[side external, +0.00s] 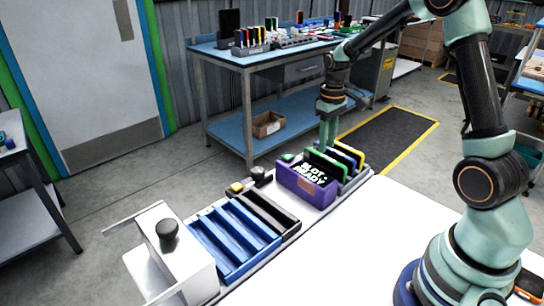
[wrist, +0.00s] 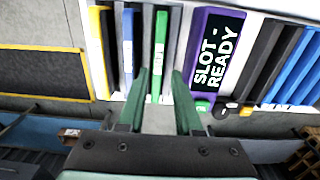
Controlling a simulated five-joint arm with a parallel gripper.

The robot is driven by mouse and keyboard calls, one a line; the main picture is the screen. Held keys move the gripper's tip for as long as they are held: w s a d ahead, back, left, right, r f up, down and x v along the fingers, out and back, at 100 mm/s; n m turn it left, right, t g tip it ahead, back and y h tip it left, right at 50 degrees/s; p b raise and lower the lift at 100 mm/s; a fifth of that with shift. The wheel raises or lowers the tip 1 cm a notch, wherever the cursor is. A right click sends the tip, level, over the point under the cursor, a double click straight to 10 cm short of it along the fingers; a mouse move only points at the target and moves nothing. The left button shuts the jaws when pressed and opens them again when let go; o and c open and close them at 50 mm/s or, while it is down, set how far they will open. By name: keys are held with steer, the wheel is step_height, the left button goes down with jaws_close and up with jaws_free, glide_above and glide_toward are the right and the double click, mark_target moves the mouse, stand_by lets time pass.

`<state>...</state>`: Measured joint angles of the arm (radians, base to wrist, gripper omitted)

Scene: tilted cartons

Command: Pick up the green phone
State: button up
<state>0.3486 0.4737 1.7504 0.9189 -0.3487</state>
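The green phone (wrist: 160,45) stands on edge in a row of slim upright items, with a pale label on its edge. In the side view the green phone (side external: 324,160) shows just behind a purple block marked "SLOT-READY" (side external: 293,181). My gripper (side external: 328,146) points down above the row, over the green phone or close to it. In the wrist view my gripper (wrist: 161,75) is open, its fingers apart with the phone's near end between them in the picture. I cannot tell how much height separates the fingertips from the phone.
A blue phone (wrist: 128,50) and a yellow item (wrist: 101,50) stand left of the green one in the wrist view; the purple block (wrist: 212,50) is close on its right. Blue slotted trays (side external: 232,240) and a white stand (side external: 175,262) with a black knob are further along.

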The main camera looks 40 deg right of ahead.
mark_target(325, 156)
steer(key=shift+w+d+f, duration=0.1)
steer(key=shift+f, duration=1.55)
steer(key=shift+w+d+f, duration=0.1)
steer(key=shift+f, duration=1.5)
jaws_close()
